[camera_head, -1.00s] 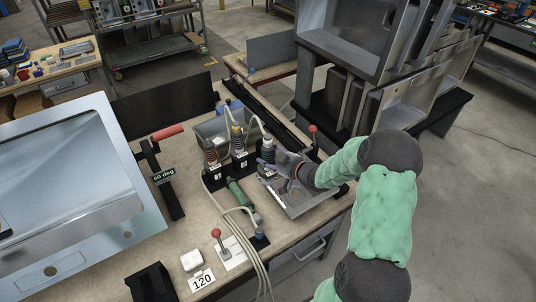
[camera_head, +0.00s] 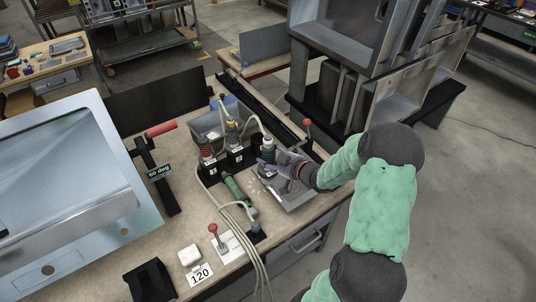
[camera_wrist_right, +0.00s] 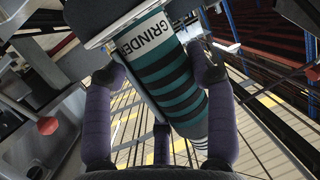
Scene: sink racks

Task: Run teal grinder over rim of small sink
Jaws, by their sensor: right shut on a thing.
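My right gripper (camera_head: 279,172) is over the small sink (camera_head: 299,197), a shallow grey metal basin near the bench's right edge. In the right wrist view its dark purple fingers (camera_wrist_right: 158,85) are shut around the teal grinder (camera_wrist_right: 172,82), a teal-and-black striped cylinder with a white "GRINDER" label. In the head view the hand hides most of the grinder. Bright sparks (camera_head: 267,186) show at the left side of the small sink, by the grinder's working end. The exact contact point is too small to make out. My left gripper is not in view.
A green cylindrical tool (camera_head: 233,187) lies just left of the small sink. Numbered black holders (camera_head: 235,156) with tools stand behind it. Pale hoses (camera_head: 250,235) cross the bench front. A large sink (camera_head: 75,190) fills the left, beside a red-handled clamp (camera_head: 160,129).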

